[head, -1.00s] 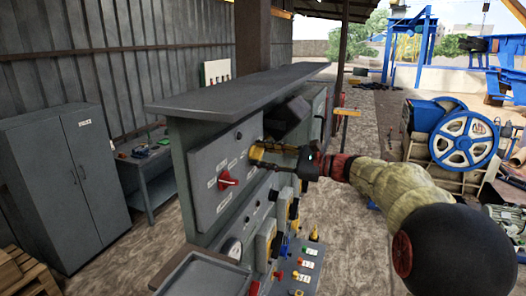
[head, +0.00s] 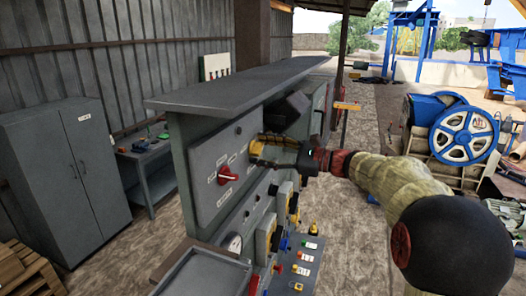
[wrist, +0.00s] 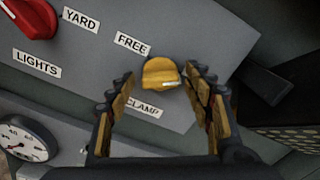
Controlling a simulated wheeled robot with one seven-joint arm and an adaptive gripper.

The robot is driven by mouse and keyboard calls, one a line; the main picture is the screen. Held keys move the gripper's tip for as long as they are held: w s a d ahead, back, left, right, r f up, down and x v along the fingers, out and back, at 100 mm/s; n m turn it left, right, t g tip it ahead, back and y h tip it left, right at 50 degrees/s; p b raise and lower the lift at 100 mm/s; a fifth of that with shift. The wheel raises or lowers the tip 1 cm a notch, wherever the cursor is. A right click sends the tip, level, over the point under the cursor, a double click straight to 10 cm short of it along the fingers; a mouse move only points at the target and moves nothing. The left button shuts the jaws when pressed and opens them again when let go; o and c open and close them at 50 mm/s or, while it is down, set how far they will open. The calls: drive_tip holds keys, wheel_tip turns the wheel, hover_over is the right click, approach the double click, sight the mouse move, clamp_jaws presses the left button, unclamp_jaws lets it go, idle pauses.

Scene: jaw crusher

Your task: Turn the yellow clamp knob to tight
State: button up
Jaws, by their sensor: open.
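The yellow clamp knob (wrist: 162,73) sits on the grey panel between the FREE label (wrist: 132,44) and the CLAMP label (wrist: 142,107). A short white mark shows near its lower right edge; I cannot tell which label it points to. My gripper (wrist: 160,82) is open, with one yellow-padded finger on each side of the knob and gaps between. In the head view, my gripper (head: 272,152) reaches the panel from the right, and its fingers largely hide the knob.
A red switch (head: 228,175) is left of the knob, by the YARD and LIGHTS labels. A gauge (wrist: 27,138) is lower left. A dark box (head: 287,114) juts out close to my gripper. A grey canopy (head: 240,83) overhangs the panel.

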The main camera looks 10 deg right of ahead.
drive_tip(key=v, duration=1.2)
idle(0.5)
